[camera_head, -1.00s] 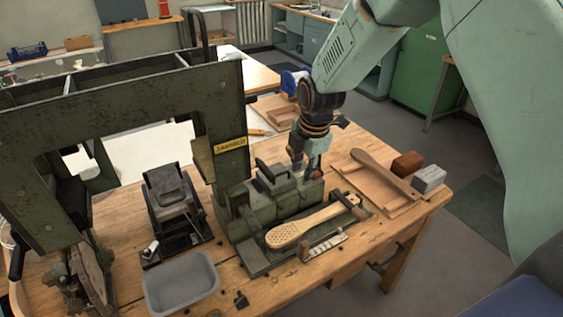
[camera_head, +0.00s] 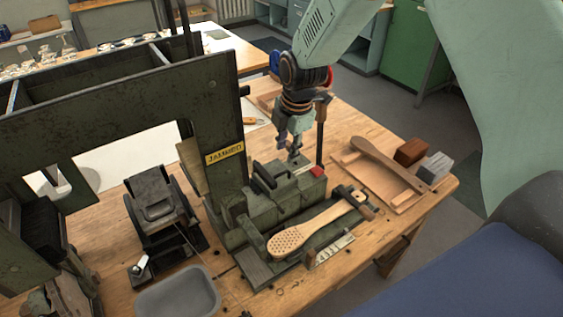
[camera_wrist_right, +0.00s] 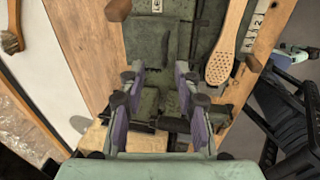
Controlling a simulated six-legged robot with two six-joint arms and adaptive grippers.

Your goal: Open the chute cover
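The green metal box on the bench fixture (camera_head: 285,205) has a dark bar handle (camera_head: 264,176) on top, and a small red part (camera_head: 317,172) shows at its back right. I take its top to be the chute cover, and it looks shut. My right gripper (camera_head: 295,157) points down just behind the box top. In the right wrist view its two fingers (camera_wrist_right: 160,88) are spread apart with green metal (camera_wrist_right: 154,45) beyond and nothing held between them. I cannot tell whether the fingertips touch the metal. My left gripper is not in view.
A wooden brush blank with holes (camera_head: 300,237) lies in front of the box. A tall green frame with a yellow "JAMMED" label (camera_head: 225,154) stands left. A grey tray (camera_head: 178,296) is at the bench front, and a wooden board (camera_head: 378,180) lies right.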

